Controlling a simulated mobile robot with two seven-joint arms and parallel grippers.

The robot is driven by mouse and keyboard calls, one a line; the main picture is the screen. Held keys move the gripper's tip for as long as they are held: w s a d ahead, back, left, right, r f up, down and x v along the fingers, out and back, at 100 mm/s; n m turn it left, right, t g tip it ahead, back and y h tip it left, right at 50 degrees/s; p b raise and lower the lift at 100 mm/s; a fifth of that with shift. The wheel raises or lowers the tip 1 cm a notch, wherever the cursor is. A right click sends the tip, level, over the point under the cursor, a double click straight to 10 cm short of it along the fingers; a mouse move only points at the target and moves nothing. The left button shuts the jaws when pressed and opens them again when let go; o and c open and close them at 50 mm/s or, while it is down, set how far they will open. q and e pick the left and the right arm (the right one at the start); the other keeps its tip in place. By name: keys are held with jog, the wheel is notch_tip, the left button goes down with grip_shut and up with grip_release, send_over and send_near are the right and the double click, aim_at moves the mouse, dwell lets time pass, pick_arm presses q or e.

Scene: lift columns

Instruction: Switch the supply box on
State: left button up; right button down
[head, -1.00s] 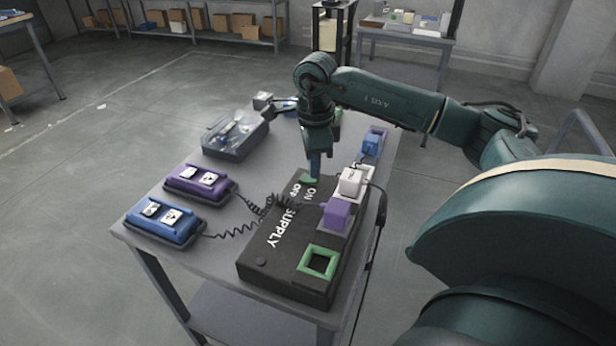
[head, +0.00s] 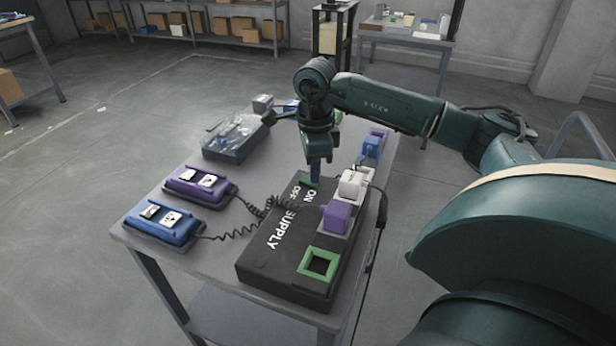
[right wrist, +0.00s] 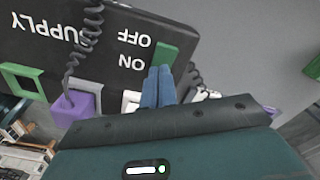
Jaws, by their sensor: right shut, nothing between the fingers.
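The black supply box (head: 262,262) lies on the table, lettered SUPPLY, ON and OFF. Its green switch (head: 304,182) sits at the far end beside the ON and OFF letters; it also shows in the right wrist view (right wrist: 167,54). My right gripper (head: 314,181) is shut and empty, pointing down at the switch. In the right wrist view its blue fingertips (right wrist: 158,72) are at the ON end of the switch. I cannot tell whether they touch it or which way the switch is tipped. My left gripper is not in view.
A purple plug (head: 337,217) and a white plug (head: 351,184) sit along the box's right side; the green socket (head: 318,264) is empty. Coiled cords run to a blue unit (head: 160,224) and a purple unit (head: 199,185). A clear-lidded case (head: 232,140) stands behind.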

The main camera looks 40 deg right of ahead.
jog(key=shift+r+p, duration=2.35)
jog(key=shift+r, duration=1.05)
jog(key=shift+f, duration=0.1)
